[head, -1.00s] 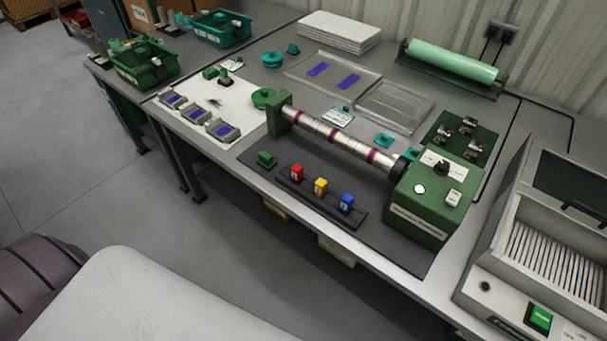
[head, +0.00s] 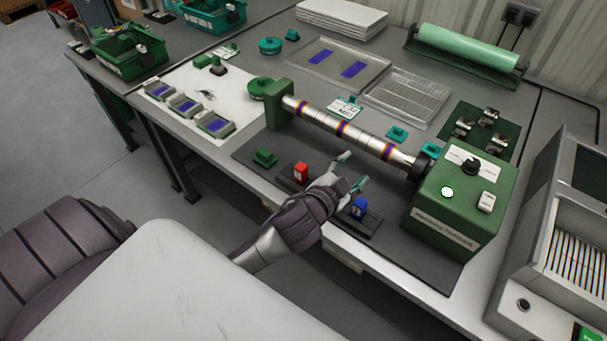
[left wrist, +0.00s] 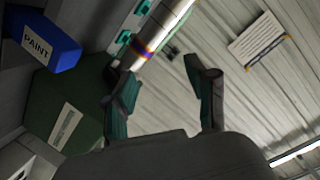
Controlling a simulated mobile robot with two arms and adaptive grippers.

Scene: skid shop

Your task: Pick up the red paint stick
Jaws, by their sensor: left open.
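The red paint stick (head: 301,173) stands upright in the dark holder strip at the front of the black mat, left of my left gripper. My left gripper (head: 352,170) is open and empty, its teal fingertips over the strip between the red and blue sticks. The blue paint stick (head: 358,208) stands just right of and below the fingers; it also shows in the left wrist view, labelled PAINT (left wrist: 43,42). The left wrist view shows the spread fingers (left wrist: 163,98) with nothing between them. The yellow stick's place is hidden by the hand. My right gripper is not in view.
Behind the strip, a metal roller (head: 340,128) with coloured bands runs to a green machine housing (head: 460,205). A small green block (head: 265,158) sits left of the red stick. Trays and small blue-screened boxes stand farther back and left.

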